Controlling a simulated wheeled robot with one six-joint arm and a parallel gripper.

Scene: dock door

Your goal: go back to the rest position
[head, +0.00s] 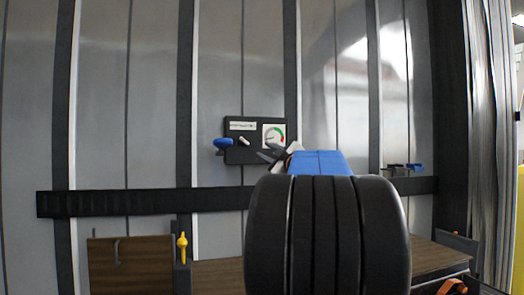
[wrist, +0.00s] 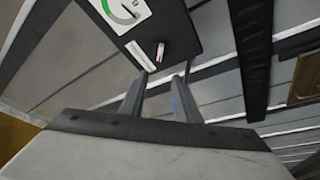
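My gripper (head: 268,152) is raised in front of the grey panelled door, at the lower right part of a black control panel (head: 253,156). In the wrist view my gripper (wrist: 164,72) has two grey fingers with a clear gap and nothing held between them. The panel (wrist: 183,28) fills the top of that view, its small pale lever (wrist: 160,51) just beyond the fingertips. The panel carries a round gauge (head: 274,135) with a green and red arc. A blue knob (head: 222,143) is at its left side. My arm hides part of the door and rail.
A dark rail (head: 140,202) runs across the door. A brown board (head: 130,262) with a yellow handle (head: 182,247) beside it stands lower left. Blue-topped fittings (head: 405,167) sit at right. A strip curtain (head: 492,150) hangs at the far right. An orange item (head: 452,287) shows lower right.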

